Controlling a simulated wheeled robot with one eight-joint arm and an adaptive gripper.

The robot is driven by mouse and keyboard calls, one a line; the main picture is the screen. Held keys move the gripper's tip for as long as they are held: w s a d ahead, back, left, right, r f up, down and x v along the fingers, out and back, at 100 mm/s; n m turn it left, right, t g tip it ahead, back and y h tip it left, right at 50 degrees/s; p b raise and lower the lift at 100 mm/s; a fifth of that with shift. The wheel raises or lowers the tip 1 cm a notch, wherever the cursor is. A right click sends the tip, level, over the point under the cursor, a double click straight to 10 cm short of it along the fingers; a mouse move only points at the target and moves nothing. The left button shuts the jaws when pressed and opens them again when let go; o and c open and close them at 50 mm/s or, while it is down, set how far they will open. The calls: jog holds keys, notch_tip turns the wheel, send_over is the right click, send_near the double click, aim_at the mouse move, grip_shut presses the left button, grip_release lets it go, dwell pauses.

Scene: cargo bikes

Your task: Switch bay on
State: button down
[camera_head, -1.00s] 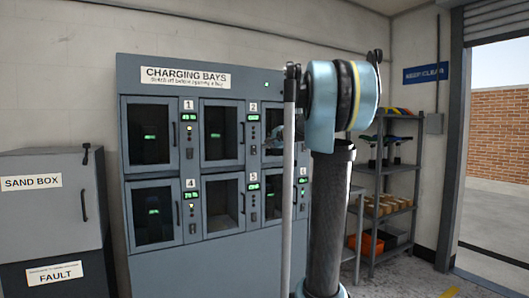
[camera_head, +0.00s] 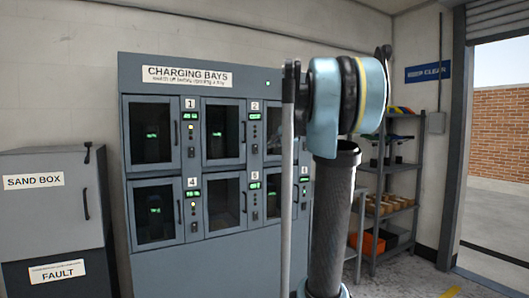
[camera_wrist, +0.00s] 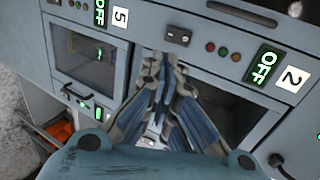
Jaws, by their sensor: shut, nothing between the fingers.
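The grey-blue charging cabinet (camera_head: 175,62) has numbered bays with dark windows. In the wrist view, the bay 2 panel has a green display (camera_wrist: 264,67) reading OFF, a row of small lights (camera_wrist: 223,52) and a small dark switch (camera_wrist: 178,35). The bay 2 panel in the head view (camera_head: 254,117) is too small to read. My gripper (camera_wrist: 163,62) is shut and empty, its fingertips just below that switch in the picture; I cannot tell whether they touch it. The bay 5 label (camera_wrist: 120,20) and its OFF display show at upper left. My arm hides my gripper in the head view.
My arm covers part of the bay 3 and 6 side. Door handles stick out, such as the one at the top of the wrist view (camera_wrist: 241,13). A shelf rack (camera_head: 388,170) stands right of the cabinet, a sand box (camera_head: 50,210) to its left.

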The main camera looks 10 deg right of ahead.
dwell(0.3)
send_near(258, 153)
jog(key=x, duration=0.5)
jog(key=shift+x, duration=0.8)
